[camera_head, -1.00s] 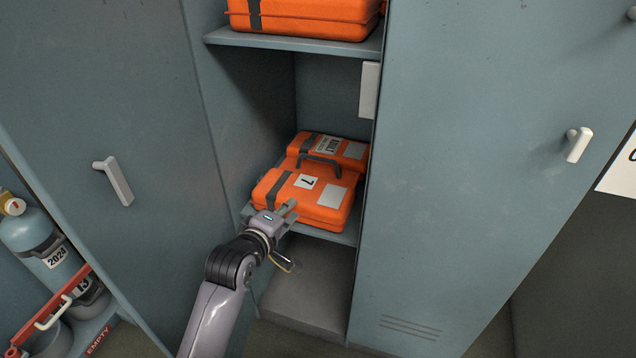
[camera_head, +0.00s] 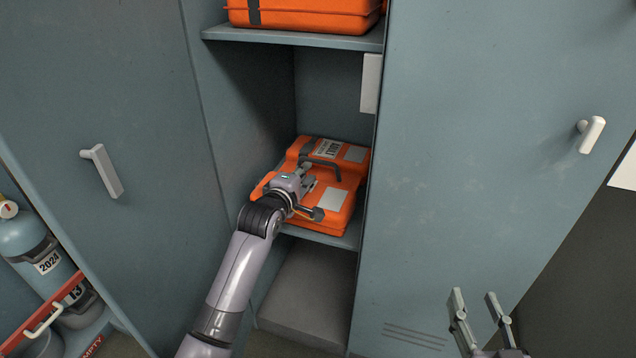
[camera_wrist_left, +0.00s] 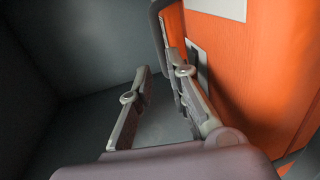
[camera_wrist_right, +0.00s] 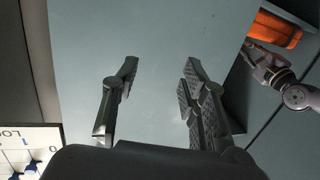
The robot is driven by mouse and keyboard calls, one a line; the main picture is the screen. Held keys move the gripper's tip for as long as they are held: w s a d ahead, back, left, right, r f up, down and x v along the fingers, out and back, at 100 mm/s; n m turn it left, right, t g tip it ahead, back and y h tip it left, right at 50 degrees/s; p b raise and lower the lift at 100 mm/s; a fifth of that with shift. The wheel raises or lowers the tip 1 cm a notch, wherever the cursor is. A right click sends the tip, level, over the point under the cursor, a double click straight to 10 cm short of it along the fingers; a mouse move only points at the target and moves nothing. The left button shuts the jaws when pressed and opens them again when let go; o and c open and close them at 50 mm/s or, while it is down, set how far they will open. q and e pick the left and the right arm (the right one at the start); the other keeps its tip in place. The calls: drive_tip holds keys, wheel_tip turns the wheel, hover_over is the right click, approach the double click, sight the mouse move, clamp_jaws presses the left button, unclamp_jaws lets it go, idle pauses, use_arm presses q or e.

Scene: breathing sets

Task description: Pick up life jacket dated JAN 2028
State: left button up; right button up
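An orange case (camera_head: 335,208) with a grey strap, pale labels and a dark handle (camera_head: 322,166) lies on the lower shelf of the open locker. One label (camera_head: 328,148) has dark print too small to read, so I cannot confirm JAN 2028. My left gripper (camera_head: 304,186) is over the case's front part and hides some of its top. In the left wrist view its fingers (camera_wrist_left: 158,82) are apart, beside the orange surface (camera_wrist_left: 255,70) and a dark bar. I see no grip on the case. My right gripper (camera_head: 476,297) is open and empty, before the right locker door.
Another orange case (camera_head: 305,14) sits on the upper shelf (camera_head: 290,40). Blue cylinders (camera_head: 30,238), one marked 2024, are at far left behind a red bar. The space below the lower shelf is empty.

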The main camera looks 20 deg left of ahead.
sight(314, 161)
use_arm(q)
drive_tip(key=shift+w+f+b, duration=0.25)
drive_tip(key=shift+w+b, duration=0.15)
drive_tip(key=shift+w, duration=0.75)
drive_tip(key=w+b, duration=0.1)
drive_tip(key=w, duration=0.1)
drive_tip(key=w+f+b, duration=0.1)
drive_tip(key=w, duration=0.1)
drive_tip(key=shift+w+a, duration=0.15)
drive_tip(key=shift+w, duration=0.15)
use_arm(e)
drive_tip(key=s+r+t+y, duration=0.3)
drive_tip(key=r+t, duration=0.5)
drive_tip(key=r, duration=0.5)
drive_tip(key=shift+s+a+r+t, duration=0.2)
drive_tip(key=shift+s+a+t, duration=0.2)
drive_tip(key=shift+s, duration=0.25)
use_arm(q)
drive_tip(key=shift+c, duration=0.2)
clamp_jaws()
drive_tip(key=shift+r, duration=0.1)
